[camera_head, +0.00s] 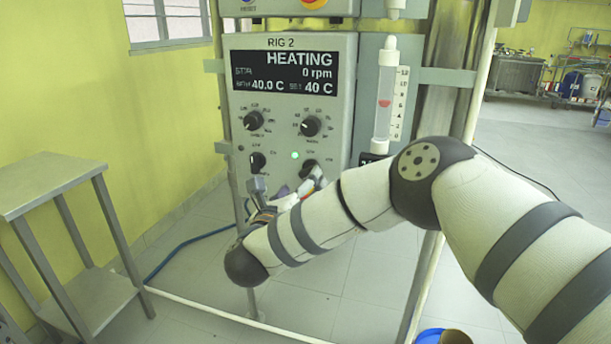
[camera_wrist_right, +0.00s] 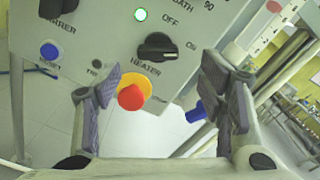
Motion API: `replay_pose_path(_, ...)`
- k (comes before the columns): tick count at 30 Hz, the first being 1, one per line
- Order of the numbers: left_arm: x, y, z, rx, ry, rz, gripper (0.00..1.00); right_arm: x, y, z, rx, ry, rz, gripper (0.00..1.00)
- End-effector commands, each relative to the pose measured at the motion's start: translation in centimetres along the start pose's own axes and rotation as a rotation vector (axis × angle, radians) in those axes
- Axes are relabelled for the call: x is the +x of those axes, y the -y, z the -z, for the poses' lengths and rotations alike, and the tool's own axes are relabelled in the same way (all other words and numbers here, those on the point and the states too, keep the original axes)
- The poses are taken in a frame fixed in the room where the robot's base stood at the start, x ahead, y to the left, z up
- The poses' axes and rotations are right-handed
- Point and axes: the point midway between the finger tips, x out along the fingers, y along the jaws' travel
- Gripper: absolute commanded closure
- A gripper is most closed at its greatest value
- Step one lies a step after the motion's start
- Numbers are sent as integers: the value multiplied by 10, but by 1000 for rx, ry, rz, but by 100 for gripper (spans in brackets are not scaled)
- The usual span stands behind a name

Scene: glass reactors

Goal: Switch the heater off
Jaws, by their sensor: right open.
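The grey RIG 2 control box (camera_head: 290,110) stands ahead in the head view. Its display (camera_head: 285,72) reads HEATING, 0 rpm, 40.0 C and 40 C. The black HEATER knob (camera_wrist_right: 156,46) has OFF and ON marks at its upper right; its bar lies roughly sideways, towards the ON side. A green lamp (camera_wrist_right: 140,14) glows above it and also shows in the head view (camera_head: 295,155). My right gripper (camera_wrist_right: 162,82) is open and empty, its fingers on either side below the knob, apart from it. In the head view it partly covers the knob. My left gripper is out of view.
A red and yellow button (camera_wrist_right: 132,96) and a blue button (camera_wrist_right: 49,50) sit near the knob. Other dials (camera_head: 310,126) are above. A glass tube (camera_head: 385,95) stands right of the box. A steel table (camera_head: 45,180) is at left.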

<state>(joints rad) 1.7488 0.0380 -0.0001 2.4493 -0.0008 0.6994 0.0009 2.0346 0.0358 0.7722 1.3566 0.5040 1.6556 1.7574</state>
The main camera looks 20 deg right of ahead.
Motion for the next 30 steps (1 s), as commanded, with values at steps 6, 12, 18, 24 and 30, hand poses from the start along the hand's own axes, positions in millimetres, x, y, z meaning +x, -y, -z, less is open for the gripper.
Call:
replay_pose_path(6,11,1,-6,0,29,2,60,47,-2,4,-3,-3,0,37)
replay_pose_path(12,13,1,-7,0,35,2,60,62,-1,2,-3,-1,-1,37)
replay_pose_path(18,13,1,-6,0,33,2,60,62,-1,0,-2,0,-2,37)
replay_pose_path(24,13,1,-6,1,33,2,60,62,-1,1,-3,0,-2,80)
replay_pose_path(30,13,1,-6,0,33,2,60,62,-1,1,-5,0,-2,85)
